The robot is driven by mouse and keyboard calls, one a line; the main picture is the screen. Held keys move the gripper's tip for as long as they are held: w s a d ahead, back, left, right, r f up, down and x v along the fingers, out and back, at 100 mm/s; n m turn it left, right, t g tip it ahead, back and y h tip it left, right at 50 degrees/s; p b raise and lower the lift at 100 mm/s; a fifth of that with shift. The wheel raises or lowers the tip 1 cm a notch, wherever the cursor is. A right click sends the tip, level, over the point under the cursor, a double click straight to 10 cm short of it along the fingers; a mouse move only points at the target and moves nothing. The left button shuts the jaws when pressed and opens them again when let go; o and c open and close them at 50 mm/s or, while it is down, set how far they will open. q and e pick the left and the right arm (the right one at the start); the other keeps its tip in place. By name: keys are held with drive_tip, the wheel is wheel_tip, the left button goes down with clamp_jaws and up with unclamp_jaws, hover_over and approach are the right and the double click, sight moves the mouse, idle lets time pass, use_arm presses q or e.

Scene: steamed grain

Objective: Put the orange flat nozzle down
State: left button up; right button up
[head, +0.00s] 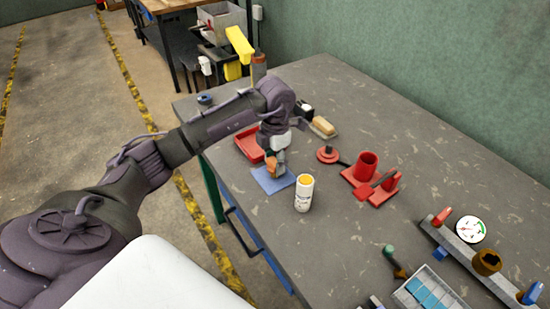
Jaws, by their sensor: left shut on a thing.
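The orange flat nozzle (270,161) is a small orange piece at the tip of my left gripper (279,165). My left gripper is shut on it, just above or touching the blue mat (264,183) near the table's left edge. The gripper partly hides the nozzle, so I cannot tell whether it touches the mat. My right gripper is not in view.
A white bottle with a yellow top (304,194) stands close to the right of the mat. A red tray (248,147) lies just behind it. A red holder (367,171) and a grey rack (465,256) are farther right.

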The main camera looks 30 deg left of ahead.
sight(275, 161)
use_arm(q)
drive_tip(key=shift+f, duration=0.2)
drive_tip(key=o, duration=1.2)
drive_tip(key=shift+c, duration=0.2)
drive_tip(key=shift+r, duration=0.1)
drive_tip(key=shift+r, duration=0.1)
wheel_tip(275, 161, up, 12)
drive_tip(key=b, duration=0.2)
